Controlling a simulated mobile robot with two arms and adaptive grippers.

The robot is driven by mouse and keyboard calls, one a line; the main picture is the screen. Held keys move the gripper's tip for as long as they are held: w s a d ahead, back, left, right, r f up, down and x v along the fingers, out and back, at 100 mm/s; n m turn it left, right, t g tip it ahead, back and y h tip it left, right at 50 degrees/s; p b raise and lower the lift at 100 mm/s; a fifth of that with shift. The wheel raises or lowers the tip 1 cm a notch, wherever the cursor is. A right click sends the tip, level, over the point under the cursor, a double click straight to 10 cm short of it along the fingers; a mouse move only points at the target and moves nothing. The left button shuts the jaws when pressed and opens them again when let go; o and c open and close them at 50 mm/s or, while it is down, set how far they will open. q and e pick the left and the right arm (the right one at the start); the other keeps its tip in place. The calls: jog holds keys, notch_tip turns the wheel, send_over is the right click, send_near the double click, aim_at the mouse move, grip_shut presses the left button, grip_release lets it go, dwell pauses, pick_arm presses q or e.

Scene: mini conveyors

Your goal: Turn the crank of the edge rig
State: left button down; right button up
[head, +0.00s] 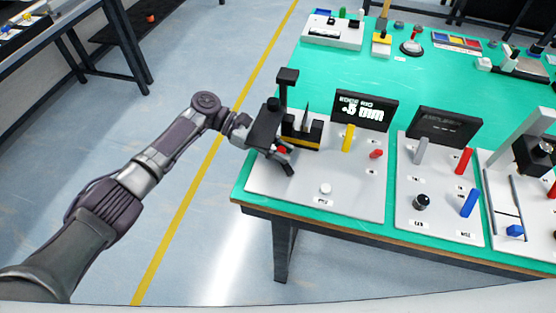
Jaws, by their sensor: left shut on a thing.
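The edge rig is a white board (350,201) at the near left corner of the green table. On it stand a black and yellow block (301,133), a lit black display (364,110), a yellow post (348,138), a small red knob (376,154) and a white button (325,188). My left gripper (283,158) is over the board's left side, its dark fingers shut around a red piece (281,149), apparently the crank's handle. The gripper hides most of the crank. My right gripper is not in view.
A second white board (438,225) with levers, a black knob and a dark display stands to the right. Beyond it is a rig with a black head (532,155). Several small devices line the table's far side. The table's middle (370,70) is clear.

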pick_arm(q)
jog(key=shift+d+m+g+b, duration=0.15)
jog(key=shift+m+g+b, duration=0.25)
jog(key=c, duration=1)
grip_release()
jog(key=v, duration=1.2)
jog(key=shift+r, duration=0.2)
